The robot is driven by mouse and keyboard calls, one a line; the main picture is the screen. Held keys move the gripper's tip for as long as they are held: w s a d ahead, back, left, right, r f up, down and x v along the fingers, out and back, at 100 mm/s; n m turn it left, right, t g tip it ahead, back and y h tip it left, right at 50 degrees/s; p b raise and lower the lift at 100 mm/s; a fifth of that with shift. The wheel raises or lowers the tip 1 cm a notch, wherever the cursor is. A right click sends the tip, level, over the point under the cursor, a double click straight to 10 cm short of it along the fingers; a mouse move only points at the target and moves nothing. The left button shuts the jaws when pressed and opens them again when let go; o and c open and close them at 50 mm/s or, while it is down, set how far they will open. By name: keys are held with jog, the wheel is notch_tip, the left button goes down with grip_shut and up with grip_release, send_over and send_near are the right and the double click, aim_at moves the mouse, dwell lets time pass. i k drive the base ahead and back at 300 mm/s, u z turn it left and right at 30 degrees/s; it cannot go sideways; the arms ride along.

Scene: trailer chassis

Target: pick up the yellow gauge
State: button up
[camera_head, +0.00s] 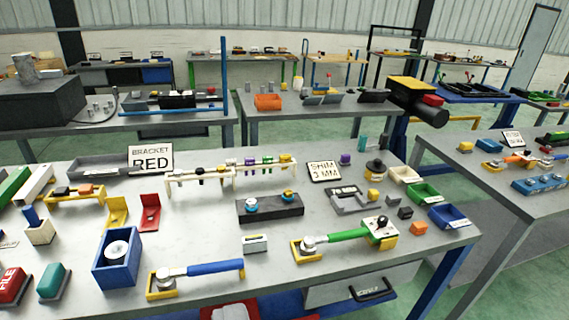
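No part of my gripper shows in this view. I cannot tell for sure which thing is the yellow gauge. A small yellow-topped piece (286,158) sits at the right end of a cream rack (215,176) at the back of the near bench. Purple, green and dark pieces stand along the same rack. A small yellow block (374,195) lies farther right, beside a grey angular part (350,201). A yellow angle bracket (117,213) stands at the left, next to a red one (149,212).
The near bench (205,240) is crowded. Signs reading BRACKET RED (150,158) and SHIM 3 MM (325,171) stand behind. Other benches stand behind and right.

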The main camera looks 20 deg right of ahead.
aim_at(286, 158)
jog(key=z, duration=0.7)
jog(key=i, duration=1.2)
jog(key=u, duration=0.35)
jog(key=i, duration=0.85)
jog(key=u, duration=0.65)
jog(key=k, duration=0.75)
jog(key=u, duration=0.2)
